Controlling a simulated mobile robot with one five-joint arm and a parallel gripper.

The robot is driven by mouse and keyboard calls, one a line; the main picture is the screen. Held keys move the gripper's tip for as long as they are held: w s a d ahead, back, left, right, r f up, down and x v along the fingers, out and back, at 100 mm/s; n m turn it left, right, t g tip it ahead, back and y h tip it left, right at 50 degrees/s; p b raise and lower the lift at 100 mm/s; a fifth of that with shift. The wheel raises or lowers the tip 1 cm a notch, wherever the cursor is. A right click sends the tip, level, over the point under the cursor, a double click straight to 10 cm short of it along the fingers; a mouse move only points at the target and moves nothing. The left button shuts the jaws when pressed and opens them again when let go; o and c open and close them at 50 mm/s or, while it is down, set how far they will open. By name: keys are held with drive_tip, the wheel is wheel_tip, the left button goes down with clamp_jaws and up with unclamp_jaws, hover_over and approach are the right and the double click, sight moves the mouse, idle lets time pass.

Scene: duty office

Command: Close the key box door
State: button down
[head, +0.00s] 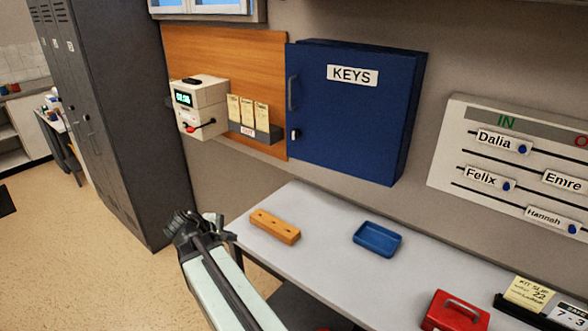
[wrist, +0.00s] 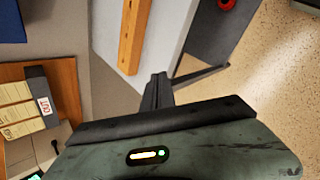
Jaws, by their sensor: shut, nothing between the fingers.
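The blue key box (head: 345,140) hangs on the wall above the desk, with a white KEYS label on its door (head: 350,115). The door looks shut flush with the box, with a grey handle (head: 292,93) and a small lock with a key on its left side. My gripper (head: 180,228) is left of the desk, below and left of the box and well apart from it. In the wrist view my gripper (wrist: 160,80) has its fingers together with nothing between them.
The desk (head: 320,230) holds a wooden block (head: 275,226), a blue tray (head: 377,239) and a red box (head: 456,312). A time clock (head: 200,107) and card rack (head: 255,131) are left of the key box. Dark lockers (head: 125,120) stand left; an IN/OUT board (head: 520,165) hangs right.

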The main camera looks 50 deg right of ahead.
drive_tip(key=d+r+n+h+b, duration=0.1)
drive_tip(key=d+r+n+h, duration=0.25)
drive_tip(key=d, duration=0.35)
drive_tip(key=d+r+n+h+b, duration=0.1)
drive_tip(key=d+r+n+h, duration=0.25)
drive_tip(key=d, duration=0.35)
drive_tip(key=n+t+h+b, duration=0.1)
drive_tip(key=n+t+h, duration=0.1)
drive_tip(key=n, duration=0.4)
approach(298, 157)
drive_tip(key=x, duration=0.7)
drive_tip(key=shift+w+f, duration=0.1)
drive_tip(key=shift+a, duration=0.1)
